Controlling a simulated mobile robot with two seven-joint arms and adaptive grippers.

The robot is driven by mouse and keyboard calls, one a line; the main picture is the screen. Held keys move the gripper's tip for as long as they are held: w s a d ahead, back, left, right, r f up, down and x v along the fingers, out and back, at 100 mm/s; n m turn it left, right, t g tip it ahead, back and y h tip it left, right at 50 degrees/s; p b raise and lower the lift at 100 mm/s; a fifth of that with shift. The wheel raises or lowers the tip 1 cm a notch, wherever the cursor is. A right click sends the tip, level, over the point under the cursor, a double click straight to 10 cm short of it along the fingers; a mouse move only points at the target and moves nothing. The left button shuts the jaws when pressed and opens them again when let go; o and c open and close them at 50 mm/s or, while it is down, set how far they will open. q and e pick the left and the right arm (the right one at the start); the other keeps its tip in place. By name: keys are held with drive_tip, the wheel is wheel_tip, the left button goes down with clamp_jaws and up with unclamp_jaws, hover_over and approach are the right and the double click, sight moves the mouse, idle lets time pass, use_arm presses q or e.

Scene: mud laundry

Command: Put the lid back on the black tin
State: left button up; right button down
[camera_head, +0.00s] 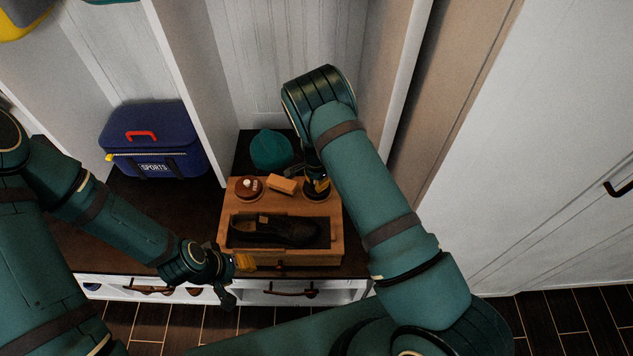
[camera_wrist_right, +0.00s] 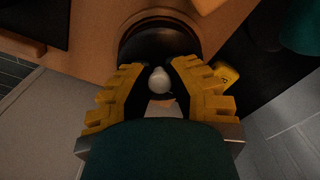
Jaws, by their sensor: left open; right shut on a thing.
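The black tin (camera_head: 318,196) stands at the right of the wooden box top, partly hidden under my right gripper (camera_head: 316,180). In the right wrist view the round dark tin (camera_wrist_right: 160,28) lies just beyond my right fingertips. A pale knob, which I take as that of the lid (camera_wrist_right: 159,80), sits between the yellow fingers of my right gripper (camera_wrist_right: 160,82), which is shut on it. I cannot tell whether the lid touches the tin's rim. My left gripper (camera_head: 238,272) is open beside the front left corner of the box.
The wooden box (camera_head: 230,210) holds a dark shoe (camera_head: 275,231) in its front recess. A brown tin with a white knob (camera_head: 249,187) and an orange block (camera_head: 282,185) stand left of the black tin. A teal cap (camera_head: 271,150) lies behind. A blue sports bag (camera_head: 153,140) stands left.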

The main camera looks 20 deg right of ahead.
idle(0.3)
drive_tip(key=shift+c, duration=1.7)
unclamp_jaws()
drive_tip(key=shift+r+p, duration=2.15)
drive_tip(key=shift+r, duration=1.35)
clamp_jaws()
